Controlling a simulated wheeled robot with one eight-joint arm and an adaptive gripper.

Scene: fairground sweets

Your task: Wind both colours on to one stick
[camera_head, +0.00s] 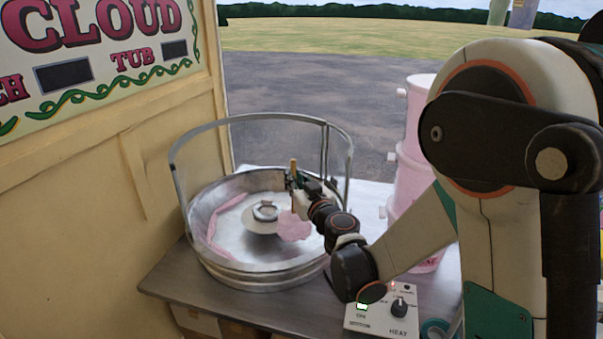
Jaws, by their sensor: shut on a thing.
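A round metal candy floss pan (262,278) stands on the table, with a clear guard on a metal frame round its back. A spinner head (264,211) sits at its centre. My gripper (294,178) is over the right side of the pan, shut on a wooden stick (294,168) whose top end shows above the jaws. A pink floss clump (293,226) is just below my gripper; I cannot tell whether it is on the stick. More pink floss (213,230) lies along the pan's left inner wall. I see no second floss colour. The stick's lower part is hidden.
A control box (380,315) with a heat knob and lit lamps is at the table's front right. Pink tubs (408,155) are stacked behind my arm. A cream wall with a sign (95,55) stands close on the left. The table's (165,279) front left corner is bare.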

